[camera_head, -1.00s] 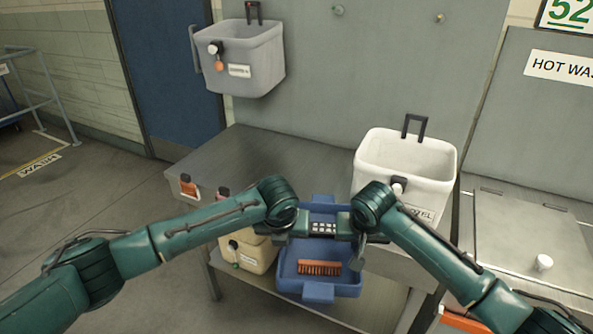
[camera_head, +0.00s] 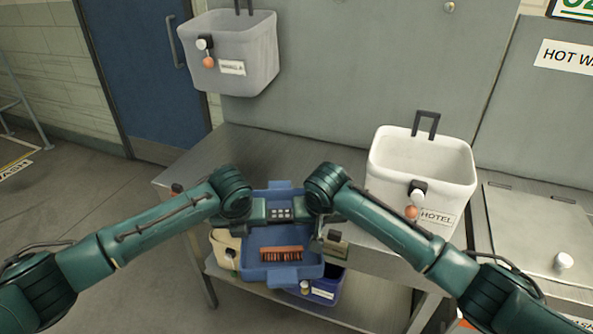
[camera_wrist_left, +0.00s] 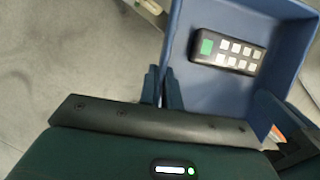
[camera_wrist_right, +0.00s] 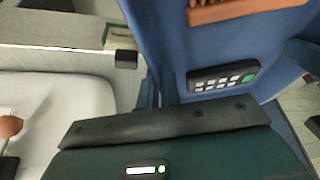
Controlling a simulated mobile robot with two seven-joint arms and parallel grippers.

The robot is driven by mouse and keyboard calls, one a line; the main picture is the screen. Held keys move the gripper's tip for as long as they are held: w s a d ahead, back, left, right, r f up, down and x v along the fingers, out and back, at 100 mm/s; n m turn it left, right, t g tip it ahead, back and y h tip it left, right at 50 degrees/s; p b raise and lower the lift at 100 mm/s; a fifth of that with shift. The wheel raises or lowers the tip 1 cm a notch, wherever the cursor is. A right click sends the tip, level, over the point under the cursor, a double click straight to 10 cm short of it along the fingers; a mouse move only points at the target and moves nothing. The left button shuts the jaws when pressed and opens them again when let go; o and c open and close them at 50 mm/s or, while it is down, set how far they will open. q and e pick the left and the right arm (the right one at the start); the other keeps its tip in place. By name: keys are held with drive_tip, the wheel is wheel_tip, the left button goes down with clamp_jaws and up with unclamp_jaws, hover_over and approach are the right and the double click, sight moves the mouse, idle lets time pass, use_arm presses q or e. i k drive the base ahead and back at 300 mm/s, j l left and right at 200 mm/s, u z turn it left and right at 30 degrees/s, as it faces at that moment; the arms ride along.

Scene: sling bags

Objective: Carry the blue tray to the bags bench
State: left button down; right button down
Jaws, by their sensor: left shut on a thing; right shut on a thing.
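The blue tray (camera_head: 255,270) is held level in front of me, between my two arms. It also shows in the left wrist view (camera_wrist_left: 228,22) and the right wrist view (camera_wrist_right: 172,50). A brown brush (camera_head: 282,254) and a dark keypad device with pale buttons (camera_head: 279,213) lie in it. My left gripper (camera_wrist_left: 160,88) is shut on the tray's wall on one side. My right gripper (camera_wrist_right: 157,98) is shut on the wall on the opposite side. The arms' wrists hide parts of the tray's sides in the head view. I cannot tell which bench is the bags bench.
A metal bench (camera_head: 265,152) stands just beyond the tray, bearing a white bin labelled HOTEL (camera_head: 425,165) at right. A grey bin (camera_head: 232,55) hangs on the wall. A cream bin (camera_head: 227,250) and a blue bin (camera_head: 328,287) are below the bench top. Open floor lies left.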

sight(295, 179)
drive_tip(key=i+j, duration=0.2)
drive_tip(key=i, duration=0.35)
drive_tip(key=i+j+z, duration=0.15)
drive_tip(key=z, duration=0.15)
drive_tip(key=i+j+z, duration=0.25)
drive_tip(key=j, duration=0.2)
drive_tip(key=j+z, duration=0.3)
